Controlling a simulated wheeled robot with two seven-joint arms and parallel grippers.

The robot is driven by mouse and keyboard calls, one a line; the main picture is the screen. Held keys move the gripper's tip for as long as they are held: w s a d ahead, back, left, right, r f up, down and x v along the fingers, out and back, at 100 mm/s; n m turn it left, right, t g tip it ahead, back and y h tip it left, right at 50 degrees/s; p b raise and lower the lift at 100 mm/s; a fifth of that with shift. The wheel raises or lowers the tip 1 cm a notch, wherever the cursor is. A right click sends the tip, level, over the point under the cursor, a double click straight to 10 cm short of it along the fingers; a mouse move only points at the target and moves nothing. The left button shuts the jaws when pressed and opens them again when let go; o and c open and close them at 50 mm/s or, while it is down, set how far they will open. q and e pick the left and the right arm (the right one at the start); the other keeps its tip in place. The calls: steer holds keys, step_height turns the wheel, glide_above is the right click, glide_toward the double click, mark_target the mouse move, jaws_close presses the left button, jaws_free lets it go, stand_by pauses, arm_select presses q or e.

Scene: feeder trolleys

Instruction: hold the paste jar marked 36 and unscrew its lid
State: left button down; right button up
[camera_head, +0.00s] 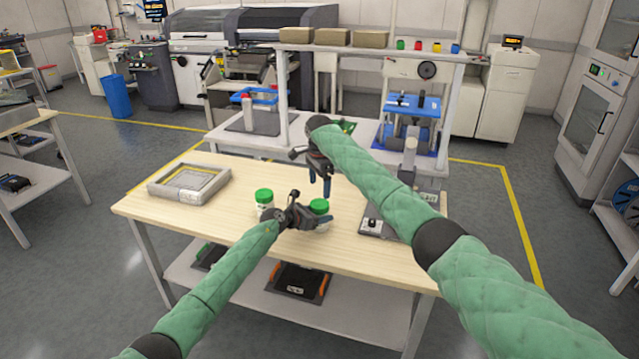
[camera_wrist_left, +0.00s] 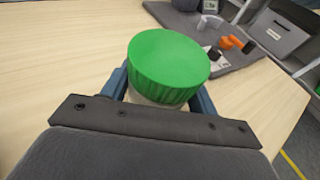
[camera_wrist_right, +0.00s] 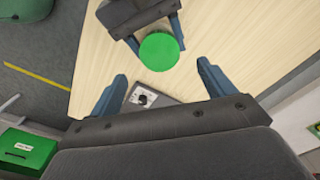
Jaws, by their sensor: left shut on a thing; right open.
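A jar with a green lid (camera_head: 319,206) stands on the wooden table in the head view. My left gripper (camera_head: 318,221) is shut around its body below the lid; the left wrist view shows the green lid (camera_wrist_left: 168,64) above the blue fingers. No number is readable on it. A second jar with a green lid (camera_head: 264,198) stands to its left. My right gripper (camera_head: 326,186) is open and empty, above and apart from the held jar. In the right wrist view the held jar's lid (camera_wrist_right: 159,52) lies ahead, beyond the open fingertips.
A grey framed tray (camera_head: 189,184) lies at the table's left. A dark grey plate with a small fixture (camera_head: 372,225) lies right of the held jar. A white shelf unit (camera_head: 300,140) stands behind the table. The wooden table (camera_head: 225,222) has bare room at front left.

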mark_target(320, 203)
steer(key=shift+f, duration=3.85)
steer(key=shift+c, duration=0.2)
steer(key=c, duration=1)
steer(key=shift+o, duration=0.2)
steer(key=shift+n, duration=1.7)
steer(key=o, duration=1.1)
steer(key=shift+r, duration=0.1)
